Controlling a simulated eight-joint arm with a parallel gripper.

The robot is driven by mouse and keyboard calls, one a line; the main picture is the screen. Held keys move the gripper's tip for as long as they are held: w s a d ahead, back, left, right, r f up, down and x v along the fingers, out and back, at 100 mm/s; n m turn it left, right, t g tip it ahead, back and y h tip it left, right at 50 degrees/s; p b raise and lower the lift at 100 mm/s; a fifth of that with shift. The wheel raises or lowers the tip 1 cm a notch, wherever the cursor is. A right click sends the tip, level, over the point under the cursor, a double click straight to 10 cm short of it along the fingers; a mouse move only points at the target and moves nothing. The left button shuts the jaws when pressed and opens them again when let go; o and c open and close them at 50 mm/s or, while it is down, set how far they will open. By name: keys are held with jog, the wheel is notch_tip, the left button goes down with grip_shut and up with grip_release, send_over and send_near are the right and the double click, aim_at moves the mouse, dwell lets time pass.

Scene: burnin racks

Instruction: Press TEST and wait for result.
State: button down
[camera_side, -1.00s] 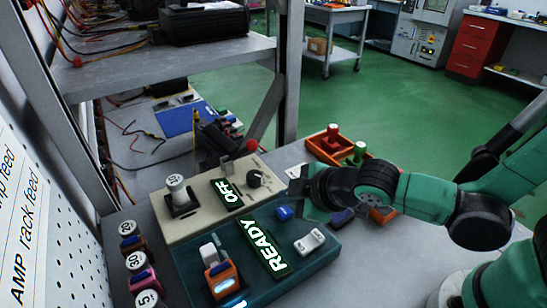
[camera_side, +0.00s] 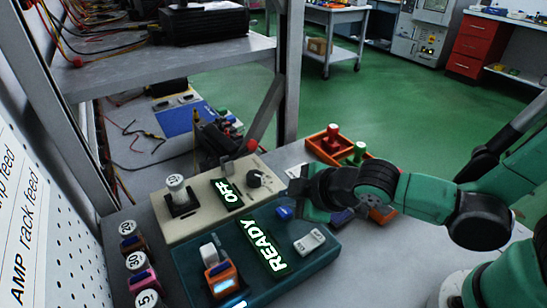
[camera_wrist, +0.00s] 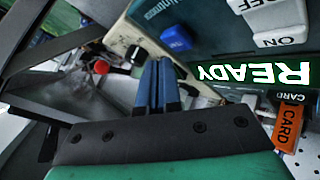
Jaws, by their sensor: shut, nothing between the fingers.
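The teal tester (camera_side: 322,262) shows a lit READY display (camera_side: 266,246), which also appears in the wrist view (camera_wrist: 255,74). A blue button (camera_side: 284,212), also seen in the wrist view (camera_wrist: 176,38), sits beside the display. No TEST label is readable on it. My gripper (camera_wrist: 158,68) is shut and empty. In the side view it is close to the blue button, on the button's right and far side; its fingertips are hard to make out there. In the wrist view the button lies just past the fingertips, and I cannot tell whether they touch.
A white ON/OFF switch (camera_side: 309,241) is on the tester. An orange card (camera_side: 220,279) stands in its slot. A beige unit (camera_side: 190,222) with an OFF display (camera_side: 227,192) and a knob (camera_side: 257,180) adjoins it. An orange tray (camera_side: 318,147) sits behind my gripper.

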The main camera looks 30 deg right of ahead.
aim_at(288, 213)
dwell(0.4)
jog(key=shift+r, duration=2.5)
jog(key=s+d+r+m+g+h, duration=0.2)
jog(key=s+d+m, duration=0.1)
jog(key=d+m, duration=0.8)
jog(key=shift+s+d, duration=0.25)
jog(key=shift+d, duration=0.35)
jog(key=shift+r, duration=0.15)
